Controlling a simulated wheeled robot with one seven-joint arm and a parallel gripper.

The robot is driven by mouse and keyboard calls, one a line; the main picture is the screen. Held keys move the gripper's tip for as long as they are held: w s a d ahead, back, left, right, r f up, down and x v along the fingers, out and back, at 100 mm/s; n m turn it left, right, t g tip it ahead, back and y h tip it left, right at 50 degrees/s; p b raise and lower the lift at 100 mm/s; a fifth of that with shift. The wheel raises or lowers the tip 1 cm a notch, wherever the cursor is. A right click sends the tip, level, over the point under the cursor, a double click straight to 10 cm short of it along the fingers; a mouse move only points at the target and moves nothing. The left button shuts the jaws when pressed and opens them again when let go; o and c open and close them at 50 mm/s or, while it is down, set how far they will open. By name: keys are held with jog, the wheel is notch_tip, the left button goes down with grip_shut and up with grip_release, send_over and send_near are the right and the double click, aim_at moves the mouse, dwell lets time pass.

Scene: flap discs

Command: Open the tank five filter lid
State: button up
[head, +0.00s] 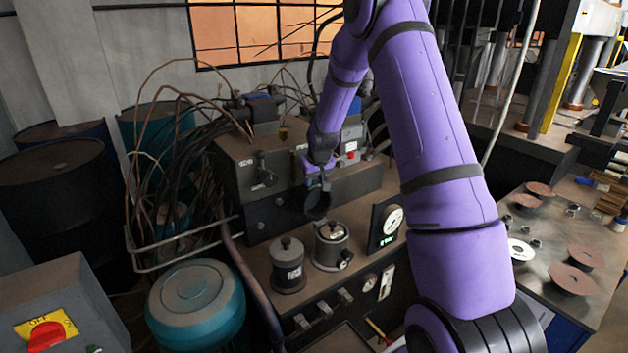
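Two dark canisters stand side by side on the machine top in the head view. A dark round piece, like a tilted lid (317,204), shows above and behind the right canister. My gripper (320,181) points down right above this piece. Whether its fingers hold the piece or only overlap it in view cannot be told. The labels are too small to read, so I cannot tell which is tank five.
A dark valve block (265,160) with hoses stands behind the canisters. A round gauge (391,219) is to their right. A bench (545,243) with flap discs is at right.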

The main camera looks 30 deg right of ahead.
jog(key=d+v, duration=0.1)
jog(key=v, duration=0.9)
jog(key=shift+a, duration=0.5)
jog(key=shift+s, duration=0.1)
